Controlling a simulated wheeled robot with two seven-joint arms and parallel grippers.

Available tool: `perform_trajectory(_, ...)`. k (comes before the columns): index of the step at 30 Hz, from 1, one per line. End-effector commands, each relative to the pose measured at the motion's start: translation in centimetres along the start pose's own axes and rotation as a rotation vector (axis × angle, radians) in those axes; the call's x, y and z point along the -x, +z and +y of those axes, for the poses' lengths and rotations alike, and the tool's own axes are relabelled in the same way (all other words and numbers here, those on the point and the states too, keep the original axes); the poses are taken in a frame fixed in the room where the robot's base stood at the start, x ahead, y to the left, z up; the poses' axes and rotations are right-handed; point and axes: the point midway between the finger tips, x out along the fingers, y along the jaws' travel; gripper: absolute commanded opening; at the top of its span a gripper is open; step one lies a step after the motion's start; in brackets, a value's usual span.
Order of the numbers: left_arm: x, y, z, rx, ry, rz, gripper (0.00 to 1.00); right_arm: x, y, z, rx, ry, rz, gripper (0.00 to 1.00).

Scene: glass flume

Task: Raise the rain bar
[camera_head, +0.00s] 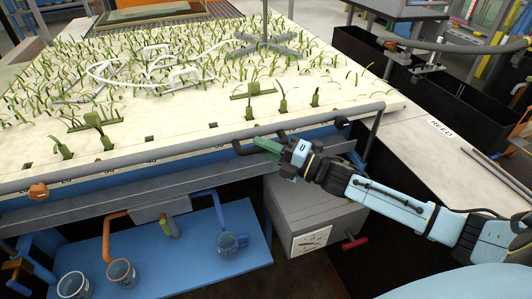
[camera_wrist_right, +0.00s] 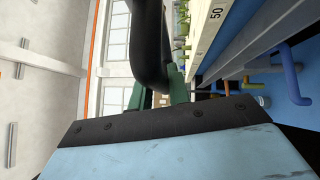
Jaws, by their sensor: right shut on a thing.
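The rain bar (camera_head: 200,146) is a long grey tube running along the near edge of the sand-coloured flume bed, low and close to that edge. A dark bent handle (camera_head: 243,149) sits on it right of its middle. My right gripper (camera_head: 268,145) reaches in from the right, its green fingers shut on this handle. In the right wrist view the black curved handle (camera_wrist_right: 150,50) rises from between the green fingertips. My left gripper is not in view.
Thin green plants stand across the flume bed (camera_head: 200,120). An orange knob (camera_head: 38,191) is near the bar's left. Below are a blue shelf (camera_head: 190,262) with glass beakers (camera_head: 121,273) and a grey box (camera_head: 310,215) with a red handle. Black tanks (camera_head: 455,100) stand right.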

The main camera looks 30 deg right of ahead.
Motion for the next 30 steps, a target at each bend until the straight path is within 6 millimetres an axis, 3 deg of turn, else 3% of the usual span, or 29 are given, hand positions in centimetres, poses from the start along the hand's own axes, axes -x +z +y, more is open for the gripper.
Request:
perform_trajectory(1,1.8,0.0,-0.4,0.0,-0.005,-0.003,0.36,-0.3,0.4,2.3,0.003,0.005,-0.001,0.0)
perform_trajectory(3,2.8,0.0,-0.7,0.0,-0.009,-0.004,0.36,-0.5,0.6,3.7,0.002,0.005,-0.001,0.0)
perform_trajectory(12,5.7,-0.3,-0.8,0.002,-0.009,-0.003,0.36,-1.1,1.2,7.5,0.003,0.003,-0.002,0.0)
perform_trajectory(29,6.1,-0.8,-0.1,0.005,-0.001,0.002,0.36,-1.1,1.2,8.2,0.0,0.0,-0.003,0.0)
perform_trajectory(30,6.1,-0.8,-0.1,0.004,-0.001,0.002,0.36,-1.1,1.2,8.2,0.0,0.0,-0.002,0.22)
